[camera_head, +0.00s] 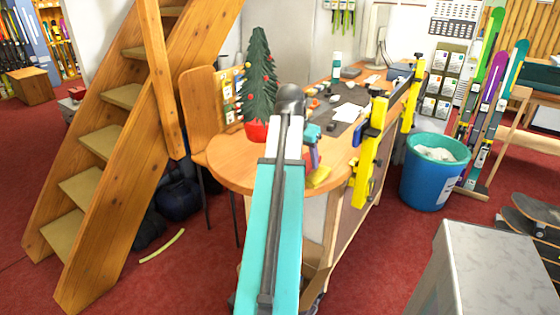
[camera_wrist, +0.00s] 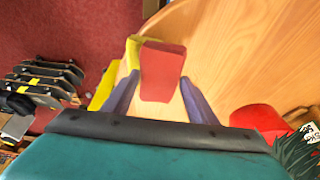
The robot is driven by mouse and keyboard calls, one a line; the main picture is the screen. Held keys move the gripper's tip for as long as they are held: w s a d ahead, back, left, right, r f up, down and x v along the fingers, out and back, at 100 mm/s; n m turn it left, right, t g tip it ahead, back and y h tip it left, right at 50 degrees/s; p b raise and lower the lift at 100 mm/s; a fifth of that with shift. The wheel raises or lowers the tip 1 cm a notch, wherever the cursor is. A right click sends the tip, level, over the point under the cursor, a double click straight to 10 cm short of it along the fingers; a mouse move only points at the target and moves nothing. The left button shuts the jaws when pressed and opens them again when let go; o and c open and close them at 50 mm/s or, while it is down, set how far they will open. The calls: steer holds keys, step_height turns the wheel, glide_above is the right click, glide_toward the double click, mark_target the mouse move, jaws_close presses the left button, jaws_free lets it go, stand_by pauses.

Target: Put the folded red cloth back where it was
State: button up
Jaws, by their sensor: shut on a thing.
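The folded red cloth (camera_wrist: 162,74) is a small red block between the two purple fingers of my gripper (camera_wrist: 159,78) in the wrist view. The fingers are shut on it from both sides. It is over or on the rounded wooden end of the bench (camera_wrist: 215,50), close to the edge; I cannot tell whether it touches the wood.
A small decorated tree in a red pot (camera_head: 256,131) stands left of my gripper. A yellow piece (camera_head: 319,177) lies at the bench edge beside it. Yellow clamps (camera_head: 369,150) line the right edge. A blue bin (camera_head: 434,180) stands right, stairs (camera_head: 110,140) left.

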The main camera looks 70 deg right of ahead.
steer(key=w, duration=0.2)
steer(key=w+d, duration=0.1)
steer(key=w, duration=0.2)
steer(key=w+p, duration=0.1)
steer(key=w, duration=0.1)
steer(key=shift+w+d+f, duration=0.15)
steer(key=shift+w+f, duration=0.15)
steer(key=shift+f, duration=0.1)
steer(key=shift+w, duration=0.1)
steer(key=shift+w, duration=0.25)
steer(key=shift+w+f+p, duration=0.15)
steer(key=shift+f+p, duration=0.15)
steer(key=shift+f, duration=0.2)
steer(key=shift+w+f+p, duration=0.15)
steer(key=shift+f+p, duration=0.15)
steer(key=shift+f, duration=1)
steer(key=o, duration=0.9)
steer(key=shift+f, duration=0.1)
steer(key=shift+d, duration=0.1)
